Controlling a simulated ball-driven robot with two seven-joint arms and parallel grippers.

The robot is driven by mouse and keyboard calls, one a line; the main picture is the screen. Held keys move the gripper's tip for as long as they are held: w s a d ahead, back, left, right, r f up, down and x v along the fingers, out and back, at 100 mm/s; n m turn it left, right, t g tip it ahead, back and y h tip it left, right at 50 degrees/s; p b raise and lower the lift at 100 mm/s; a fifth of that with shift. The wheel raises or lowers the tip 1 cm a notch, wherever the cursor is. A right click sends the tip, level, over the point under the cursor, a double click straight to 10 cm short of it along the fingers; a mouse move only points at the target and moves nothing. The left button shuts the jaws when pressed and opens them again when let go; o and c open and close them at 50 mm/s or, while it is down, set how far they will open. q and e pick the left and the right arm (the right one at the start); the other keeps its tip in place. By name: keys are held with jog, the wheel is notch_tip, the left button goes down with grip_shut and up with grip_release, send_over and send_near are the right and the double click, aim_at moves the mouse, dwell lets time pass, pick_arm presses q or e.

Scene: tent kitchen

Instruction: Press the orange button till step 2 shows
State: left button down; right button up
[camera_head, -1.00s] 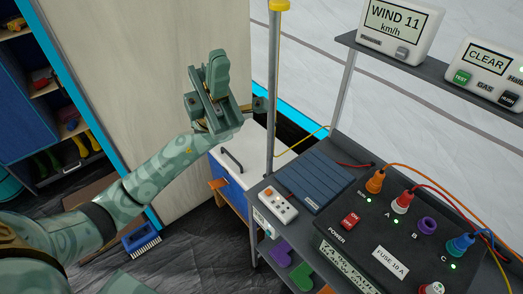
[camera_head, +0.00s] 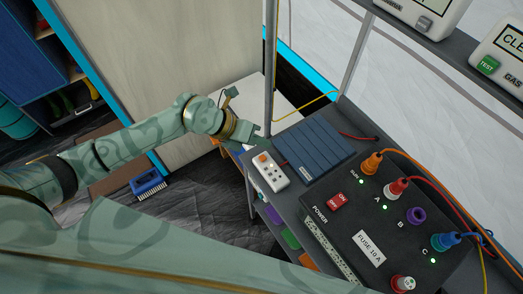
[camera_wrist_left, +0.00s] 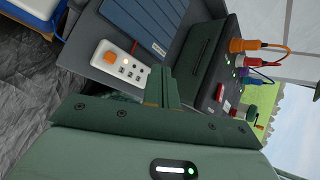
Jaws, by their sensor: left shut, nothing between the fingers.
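A small white box (camera_head: 271,172) lies at the near left corner of the dark bench. Its round orange button (camera_head: 263,157) is at the far end of its face. In the left wrist view the box (camera_wrist_left: 134,75) shows several small dark marks, and the orange button (camera_wrist_left: 110,58) has a pale glowing spot beside it. I cannot read any step number. My left gripper (camera_head: 258,143) is just beyond the box, close to the button; contact cannot be made out. In the wrist view its fingers (camera_wrist_left: 162,84) are together and empty, to the right of the box. My right gripper is out of view.
A ribbed blue panel (camera_head: 314,150) lies right of the box. A black fuse unit (camera_head: 352,222) with coloured plugs and cables fills the bench's right. A grey post (camera_head: 270,65) rises behind the box. A shelf with displays (camera_head: 455,55) hangs at upper right.

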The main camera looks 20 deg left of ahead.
pick_arm(q)
jog(key=shift+w+a+r+t+y, duration=0.15)
jog(key=shift+w+a+t, duration=0.15)
jog(key=shift+w+t, duration=0.15)
jog(key=shift+w+a+f+t+y, duration=0.1)
jog(key=shift+w+a+t+y, duration=0.05)
jog(key=shift+w+a+t, duration=0.25)
jog(key=shift+w+d, duration=0.1)
jog(key=shift+d, duration=0.05)
jog(key=b, duration=0.7)
send_over(263, 158)
jog(key=a, duration=0.1)
jog(key=f, duration=0.7)
jog(key=shift+s+f, duration=0.2)
jog(key=shift+s, duration=0.1)
jog(key=shift+f+b, duration=0.3)
jog(key=shift+f, duration=0.4)
jog(key=shift+f, duration=0.15)
